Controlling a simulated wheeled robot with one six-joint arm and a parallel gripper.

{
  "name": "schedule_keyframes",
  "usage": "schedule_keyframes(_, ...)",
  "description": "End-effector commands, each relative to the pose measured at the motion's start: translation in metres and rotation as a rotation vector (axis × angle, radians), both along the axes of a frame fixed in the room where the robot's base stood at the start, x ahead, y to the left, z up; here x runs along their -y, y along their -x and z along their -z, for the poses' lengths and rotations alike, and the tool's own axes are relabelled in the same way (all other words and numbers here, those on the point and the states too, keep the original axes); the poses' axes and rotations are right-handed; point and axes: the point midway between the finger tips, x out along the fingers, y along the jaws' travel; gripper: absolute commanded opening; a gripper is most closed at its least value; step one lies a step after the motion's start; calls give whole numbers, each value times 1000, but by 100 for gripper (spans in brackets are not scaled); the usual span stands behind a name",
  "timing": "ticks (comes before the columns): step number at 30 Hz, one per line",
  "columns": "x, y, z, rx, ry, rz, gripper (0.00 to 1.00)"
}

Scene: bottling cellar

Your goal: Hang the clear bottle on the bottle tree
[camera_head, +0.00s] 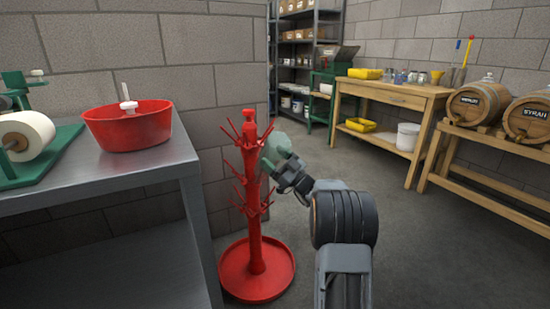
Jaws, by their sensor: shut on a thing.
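The red bottle tree (253,190) stands upright on a round red base (235,272) on the floor, with short pegs angled up around its post. The clear bottle (276,147), pale greenish and see-through, is at the right side of the tree's upper part. My gripper (289,172) is shut on the bottle from the lower right. The bottle is tilted, its upper left end close to the post and the upper pegs. I cannot tell whether its neck is over a peg. No other bottle shows on the tree.
A steel table (90,174) at left holds a red basin (128,127) and a white roll on a green stand (27,136). A wooden workbench (395,95) and barrels (478,102) on a wooden rack stand at right. Open floor lies between.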

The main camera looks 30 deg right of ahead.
Motion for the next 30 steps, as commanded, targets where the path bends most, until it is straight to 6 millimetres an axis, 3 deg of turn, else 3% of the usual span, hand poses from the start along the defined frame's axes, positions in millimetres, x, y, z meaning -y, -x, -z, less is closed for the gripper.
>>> schedule_keyframes(1, 0, 0, -1, 4, 0, 0, 41)
schedule_keyframes(2, 0, 0, -1, 4, 0, 0, 77)
schedule_keyframes(9, 0, 0, -1, 1, 0, 0, 100)
schedule_keyframes(20, 5, 6, 5, -4, -2, 2, 100)
schedule_keyframes(30, 35, 51, 38, -3, -3, 4, 100)
